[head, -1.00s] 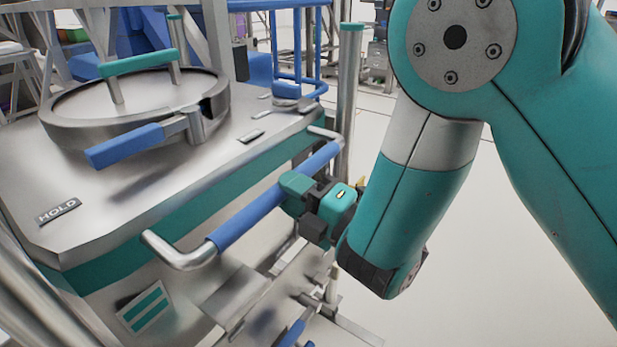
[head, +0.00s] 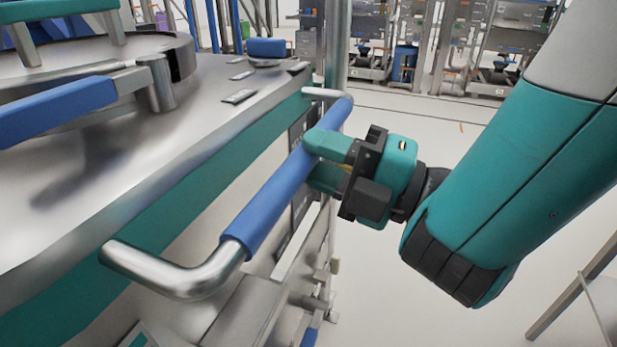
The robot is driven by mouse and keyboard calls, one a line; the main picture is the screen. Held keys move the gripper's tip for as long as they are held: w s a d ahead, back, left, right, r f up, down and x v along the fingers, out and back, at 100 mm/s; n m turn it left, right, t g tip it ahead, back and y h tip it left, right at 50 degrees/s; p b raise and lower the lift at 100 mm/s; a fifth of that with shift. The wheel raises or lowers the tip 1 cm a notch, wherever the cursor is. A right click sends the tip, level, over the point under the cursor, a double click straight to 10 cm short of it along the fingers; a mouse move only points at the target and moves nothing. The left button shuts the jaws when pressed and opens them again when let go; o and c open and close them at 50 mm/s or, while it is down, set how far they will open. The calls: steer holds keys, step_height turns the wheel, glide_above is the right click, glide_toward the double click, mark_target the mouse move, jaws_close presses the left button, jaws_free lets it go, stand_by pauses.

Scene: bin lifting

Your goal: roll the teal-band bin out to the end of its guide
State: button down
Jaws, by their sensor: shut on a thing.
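The teal-band bin (head: 150,205) fills the left of the head view, a steel box with a teal stripe below its top edge. A push bar with a blue grip sleeve (head: 275,205) and bent steel ends stands out from its near side. My gripper (head: 322,160) is shut on the blue sleeve, toward its far end, with teal fingers around the bar. The fingertips' far side is partly hidden by the bar. On the bin's top are a round lid (head: 95,58) and a blue lever (head: 50,108). The guide cannot be made out clearly.
A steel post (head: 337,60) stands just beyond the bar's far end. Steel framework (head: 245,310) lies low under the bar. Pale open floor (head: 465,135) stretches to the right, with racks (head: 490,50) far behind. A grey frame (head: 580,290) shows at the lower right edge.

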steer(key=shift+d+r, duration=0.2)
steer(key=shift+r, duration=0.35)
steer(key=c, duration=0.9)
jaws_free()
steer(key=shift+s, duration=0.15)
steer(key=shift+o, duration=0.4)
